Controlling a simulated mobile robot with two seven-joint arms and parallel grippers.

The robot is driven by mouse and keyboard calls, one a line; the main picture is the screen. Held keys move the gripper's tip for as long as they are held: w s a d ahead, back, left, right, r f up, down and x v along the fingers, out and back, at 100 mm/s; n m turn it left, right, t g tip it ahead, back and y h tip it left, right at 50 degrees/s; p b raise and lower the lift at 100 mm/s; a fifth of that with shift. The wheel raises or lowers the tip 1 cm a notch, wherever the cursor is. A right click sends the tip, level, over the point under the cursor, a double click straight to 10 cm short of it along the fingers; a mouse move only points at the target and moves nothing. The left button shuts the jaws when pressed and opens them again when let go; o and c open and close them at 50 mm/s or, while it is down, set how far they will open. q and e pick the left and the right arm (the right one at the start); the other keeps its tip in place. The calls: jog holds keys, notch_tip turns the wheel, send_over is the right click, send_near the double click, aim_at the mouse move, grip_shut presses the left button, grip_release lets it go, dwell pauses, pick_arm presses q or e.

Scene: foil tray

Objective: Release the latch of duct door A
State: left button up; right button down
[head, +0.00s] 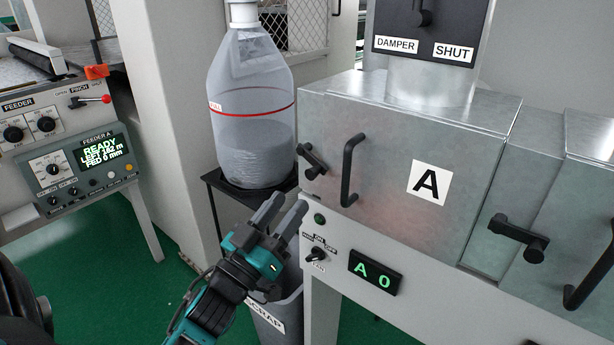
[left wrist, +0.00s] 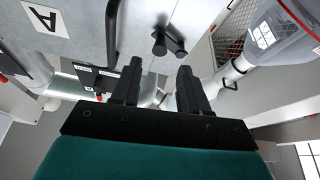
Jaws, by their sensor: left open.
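Duct door A (head: 400,170) is a grey metal panel with a white A label, at the right of the head view. Its black latch (head: 313,161) sits at the door's left edge, beside a black vertical bar handle (head: 350,170). The door looks closed. My left gripper (head: 281,213) is open and empty, below and left of the latch and apart from it. In the left wrist view the open fingers (left wrist: 152,88) point up toward the latch (left wrist: 169,41), with the bar handle (left wrist: 111,35) to its left. My right gripper is not in view.
A clear bag-like container (head: 252,120) stands left of the door on a black stand. Below the door are a switch (head: 318,254) and a display reading A 0 (head: 375,272). A second latch (head: 519,238) is at the right. A scrap bin (head: 275,322) stands below my gripper.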

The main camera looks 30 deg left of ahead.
aim_at(307, 177)
pick_arm(q)
jog(key=p+x, duration=0.1)
jog(key=x, duration=0.6)
jog(key=shift+c, duration=0.2)
grip_shut()
